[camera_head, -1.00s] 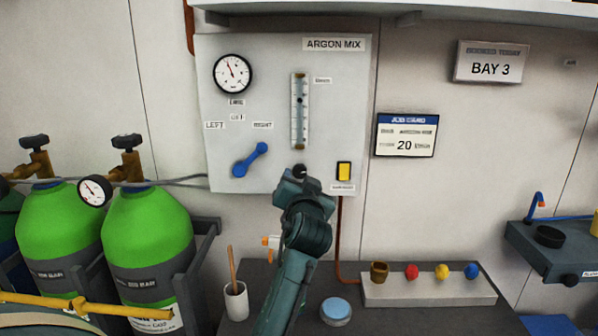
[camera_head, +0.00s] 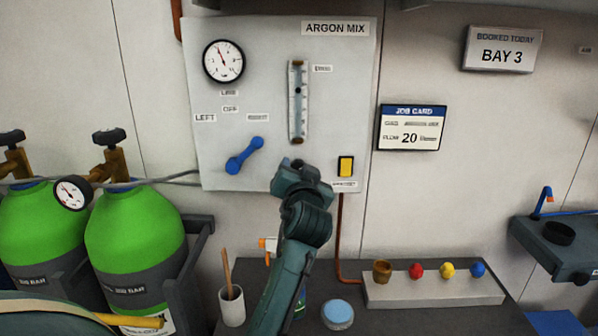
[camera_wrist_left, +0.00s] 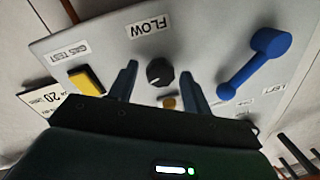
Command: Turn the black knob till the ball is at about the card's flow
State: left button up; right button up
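The black knob (camera_wrist_left: 159,72) is on the grey panel under the FLOW label in the left wrist view. My left gripper (camera_wrist_left: 162,90) is open, its fingers on either side of the knob with gaps showing; I cannot tell how far its tips are from the panel. In the head view my left gripper (camera_head: 292,168) is in front of the panel's lower part and hides most of the knob. The flow tube (camera_head: 298,115) is above, with a dark ball (camera_head: 298,90) in its upper half. The job card (camera_head: 411,128) reads 20 for flow. My right gripper is out of view.
A blue lever (camera_head: 244,156) is left of the knob and a yellow switch (camera_head: 346,166) is right of it. A pressure gauge (camera_head: 223,61) is at the panel's upper left. Green cylinders (camera_head: 135,235) stand at left. The bench below holds a cup (camera_head: 232,305) and a block with coloured buttons (camera_head: 432,291).

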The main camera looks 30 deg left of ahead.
pick_arm(q)
jog(key=c, duration=0.9)
jog(key=shift+o, duration=0.2)
jog(key=shift+n, duration=0.4)
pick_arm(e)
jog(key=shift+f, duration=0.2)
pick_arm(q)
jog(key=shift+n+b, duration=0.5)
jog(key=shift+n, duration=0.1)
jog(key=n, duration=0.2)
jog(key=shift+r+n+b, duration=0.1)
jog(key=shift+n+b, duration=0.2)
jog(key=shift+b, duration=0.05)
jog(key=shift+n, duration=0.7)
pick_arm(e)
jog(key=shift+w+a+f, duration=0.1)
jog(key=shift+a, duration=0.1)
pick_arm(q)
jog(key=shift+r, duration=0.1)
